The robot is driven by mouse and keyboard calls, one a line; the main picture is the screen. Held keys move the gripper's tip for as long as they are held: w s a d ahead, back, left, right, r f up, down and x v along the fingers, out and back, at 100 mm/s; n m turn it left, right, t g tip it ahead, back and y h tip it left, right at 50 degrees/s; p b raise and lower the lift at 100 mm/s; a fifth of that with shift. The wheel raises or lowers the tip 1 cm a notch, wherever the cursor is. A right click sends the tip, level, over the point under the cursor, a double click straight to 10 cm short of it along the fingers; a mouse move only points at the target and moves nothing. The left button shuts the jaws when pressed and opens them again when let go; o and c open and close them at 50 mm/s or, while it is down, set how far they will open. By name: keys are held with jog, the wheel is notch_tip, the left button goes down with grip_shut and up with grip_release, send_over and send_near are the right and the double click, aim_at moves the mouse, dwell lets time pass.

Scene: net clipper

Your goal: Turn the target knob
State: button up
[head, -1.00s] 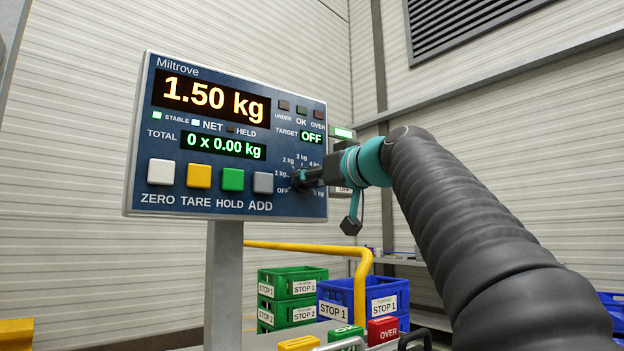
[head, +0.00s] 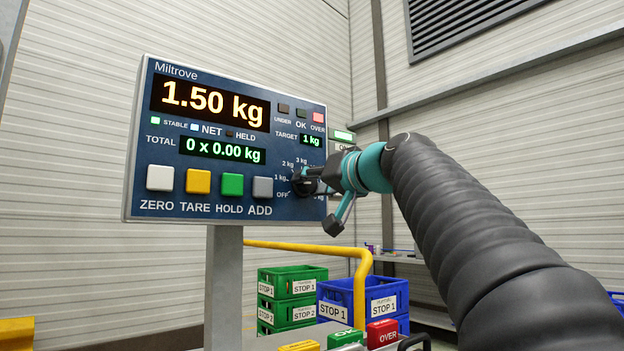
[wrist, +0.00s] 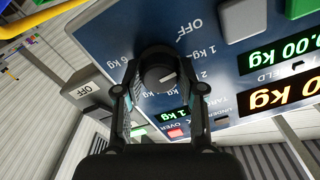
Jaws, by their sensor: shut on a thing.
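The target knob (wrist: 160,75) is a black round dial with a pale pointer mark, at the lower right of the blue scale panel (head: 150,130). My gripper (head: 305,180) is at the knob in the head view and hides much of it. In the wrist view my gripper (wrist: 157,88) has a finger on each side of the knob and is shut on it. The target display (head: 311,140) reads 1 kg. The red OVER lamp (head: 318,117) is lit. The main display (head: 210,98) reads 1.50 kg.
White, yellow, green and grey buttons (head: 263,187) sit left of the knob. A yellow rail (head: 360,285), green crates (head: 292,293) and blue crates (head: 365,305) stand below the panel. A box marked OFF (wrist: 88,90) shows beside the panel in the wrist view.

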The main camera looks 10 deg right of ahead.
jog(key=shift+r+m+p, duration=0.1)
jog(key=shift+m+p, duration=0.3)
jog(key=shift+m, duration=1.2)
jog(key=o, duration=1.1)
jog(key=shift+o, duration=0.2)
jog(key=v, duration=1.2)
